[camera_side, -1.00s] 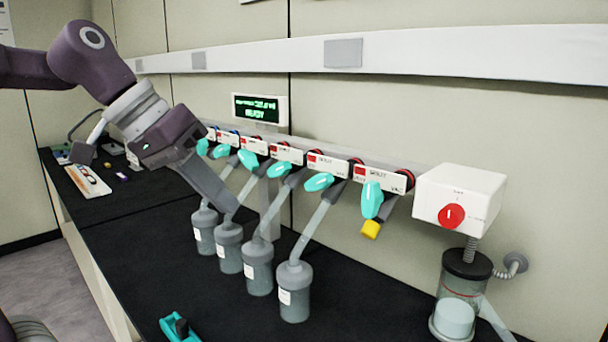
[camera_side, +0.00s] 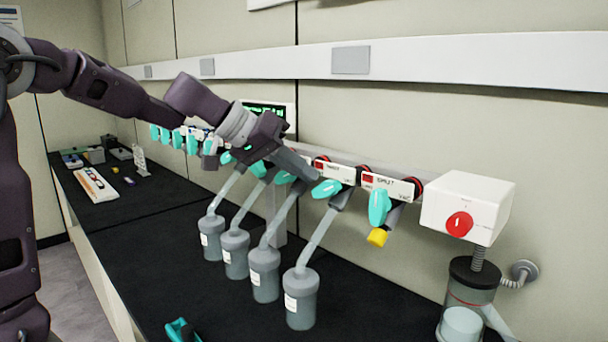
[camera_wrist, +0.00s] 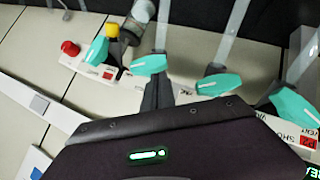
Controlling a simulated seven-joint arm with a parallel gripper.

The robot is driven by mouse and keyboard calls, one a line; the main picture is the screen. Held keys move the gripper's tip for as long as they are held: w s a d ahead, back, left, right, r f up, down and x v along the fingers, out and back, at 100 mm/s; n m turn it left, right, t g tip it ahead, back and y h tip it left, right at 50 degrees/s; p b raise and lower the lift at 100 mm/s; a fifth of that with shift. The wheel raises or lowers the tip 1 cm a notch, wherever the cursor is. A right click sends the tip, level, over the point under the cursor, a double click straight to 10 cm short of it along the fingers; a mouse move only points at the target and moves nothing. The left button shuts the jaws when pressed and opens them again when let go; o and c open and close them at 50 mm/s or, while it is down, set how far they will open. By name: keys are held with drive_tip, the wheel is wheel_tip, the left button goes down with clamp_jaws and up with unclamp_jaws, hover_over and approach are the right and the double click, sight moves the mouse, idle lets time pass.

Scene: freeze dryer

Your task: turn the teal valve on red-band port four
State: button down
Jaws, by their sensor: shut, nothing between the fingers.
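In the side view the nearest valve (camera_side: 380,207) hangs upright by a yellow cap. The valve beside it (camera_side: 327,188) lies nearly level, just below my gripper (camera_side: 316,174). My gripper is shut and empty, its fingers angled down to the right. In the wrist view the fingertips (camera_wrist: 158,80) end at the edge of a level teal valve (camera_wrist: 148,65); contact is unclear. I cannot read which label is port four; my gripper covers some ports.
Grey flasks (camera_side: 301,300) hang on tubes below the ports. A white box with a red knob (camera_side: 459,224) stands at the right, above a clear jar (camera_side: 463,325). A lit display (camera_side: 283,110) is behind my gripper.

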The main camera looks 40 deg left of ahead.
sight(316, 231)
drive_tip(key=shift+d+f, duration=0.2)
drive_tip(key=shift+f, duration=0.15)
drive_tip(key=shift+a+f+n+h, duration=0.2)
drive_tip(key=shift+f+n+h, duration=0.2)
drive_tip(key=shift+h, duration=0.3)
drive_tip(key=d+f+n+t+h, duration=0.1)
drive_tip(key=f+n+t+h, duration=0.1)
drive_tip(key=n, duration=0.1)
drive_tip(key=d+f+n+t+h, duration=0.1)
drive_tip(key=f+n+t+h, duration=0.1)
drive_tip(key=n+h, duration=0.1)
drive_tip(key=d+f+n+t+h, duration=0.1)
drive_tip(key=f+n+t+h, duration=0.1)
drive_tip(key=n+h, duration=0.1)
drive_tip(key=shift+n+t, duration=0.3)
drive_tip(key=shift+t, duration=0.1)
idle(1.1)
drive_tip(key=shift+d+f, duration=0.1)
drive_tip(key=shift+d, duration=0.2)
idle(0.3)
